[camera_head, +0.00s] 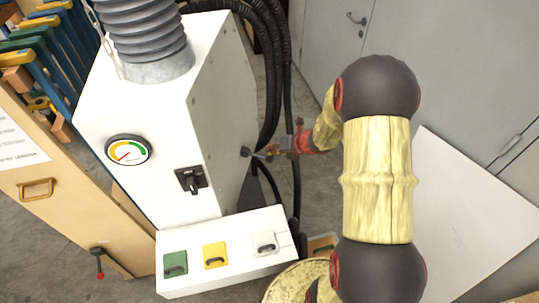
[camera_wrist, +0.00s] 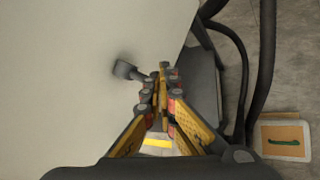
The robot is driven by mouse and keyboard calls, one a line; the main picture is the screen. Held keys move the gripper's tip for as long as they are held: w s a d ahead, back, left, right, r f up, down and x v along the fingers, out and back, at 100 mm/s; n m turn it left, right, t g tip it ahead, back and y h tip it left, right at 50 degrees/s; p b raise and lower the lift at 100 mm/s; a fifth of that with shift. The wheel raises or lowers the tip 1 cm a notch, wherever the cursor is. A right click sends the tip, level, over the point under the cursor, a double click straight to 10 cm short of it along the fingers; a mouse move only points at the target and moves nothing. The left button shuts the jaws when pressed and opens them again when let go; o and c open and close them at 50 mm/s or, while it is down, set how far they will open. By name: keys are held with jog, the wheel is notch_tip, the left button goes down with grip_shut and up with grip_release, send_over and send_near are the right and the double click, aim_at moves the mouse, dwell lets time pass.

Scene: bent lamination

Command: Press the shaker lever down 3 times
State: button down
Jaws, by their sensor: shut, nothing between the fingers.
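The shaker lever (camera_head: 247,153) is a small dark grey handle on the side face of the white machine (camera_head: 150,110). In the wrist view the lever (camera_wrist: 126,70) sticks out from the white panel toward the fingertips, just left of them. My gripper (camera_head: 267,154) is shut and empty, with its tips beside the lever's free end. The wrist view shows the yellow and grey fingers (camera_wrist: 162,80) together at the tips. I cannot tell whether they touch the lever.
Black hoses (camera_head: 270,80) hang behind the machine, close to my gripper. A box with green, yellow and white switches (camera_head: 215,256) stands in front. A wooden cabinet (camera_head: 70,210) with a red-knobbed handle is at left. Grey cabinets (camera_head: 440,60) stand behind my arm.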

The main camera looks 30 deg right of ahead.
jog(key=shift+f+b, duration=1)
jog(key=shift+f, duration=0.35)
dwell(1.1)
dwell(0.5)
jog(key=shift+r+p, duration=2.2)
jog(key=shift+r, duration=0.25)
jog(key=shift+r, duration=0.1)
jog(key=shift+r+p, duration=2.2)
jog(key=shift+r, duration=0.25)
notch_tip(320, 180, up, 4)
jog(key=p, duration=0.5)
jog(key=shift+f, duration=0.1)
